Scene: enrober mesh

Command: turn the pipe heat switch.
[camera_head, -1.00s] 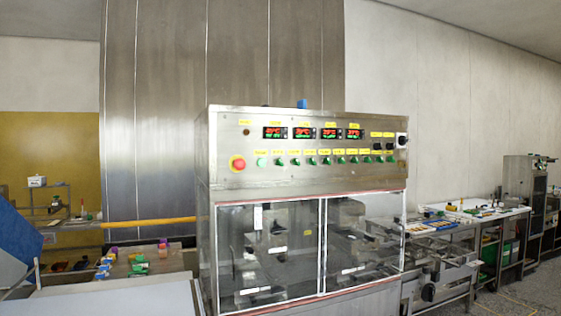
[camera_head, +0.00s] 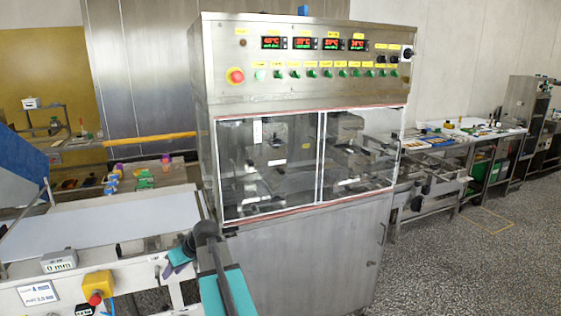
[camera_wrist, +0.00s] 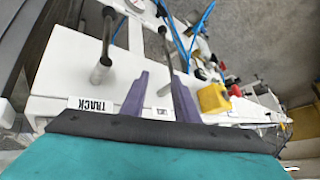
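The control panel (camera_head: 310,60) on the steel cabinet shows in the head view. It has a row of small green switches (camera_head: 311,73) under yellow labels, black switches (camera_head: 381,59) at its right and a larger rotary switch (camera_head: 407,54) at the right edge. The labels are too small to read, so I cannot tell which is the pipe heat switch. My gripper (camera_head: 172,268) is low in front of the cabinet, well below and left of the panel. In the wrist view my gripper (camera_wrist: 160,78) has two purple fingers apart, with nothing between them. The panel is not in the wrist view.
A red emergency button (camera_head: 235,76) is at the panel's left. Glazed doors (camera_head: 270,165) are below it. A white conveyor (camera_head: 110,222) and a yellow button box (camera_head: 98,286) stand left, near my arm. Grey floor (camera_head: 470,260) is free at right.

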